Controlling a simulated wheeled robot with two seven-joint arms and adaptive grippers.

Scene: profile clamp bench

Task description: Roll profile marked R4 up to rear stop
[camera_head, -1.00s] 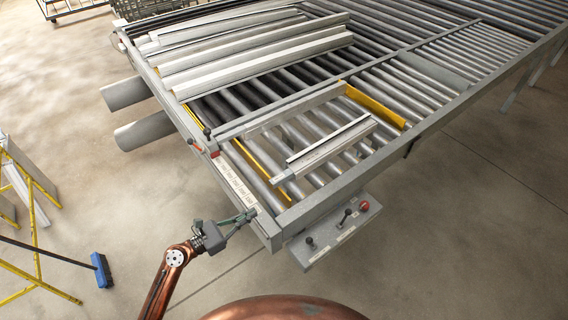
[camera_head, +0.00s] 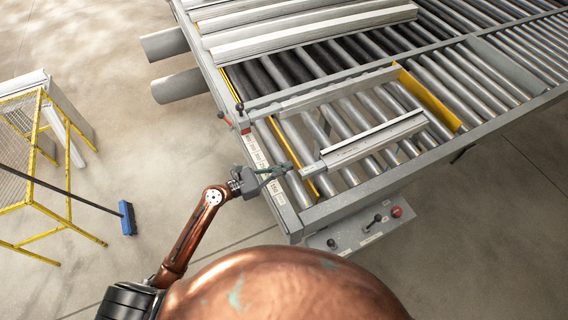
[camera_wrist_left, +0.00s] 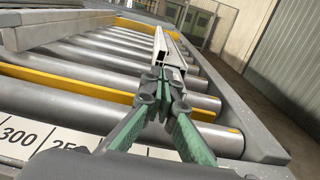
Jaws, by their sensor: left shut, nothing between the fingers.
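A pale aluminium profile (camera_head: 375,140) lies across the rollers; no R4 marking is legible on it. My right gripper is not in view.
A long rail (camera_head: 325,92) runs behind the profile, with more profiles (camera_head: 315,32) stacked beyond it. A control box (camera_head: 360,232) with levers and a red button hangs at the bench front. A yellow-framed stand (camera_head: 45,150) and a broom (camera_head: 127,217) are at left on open floor.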

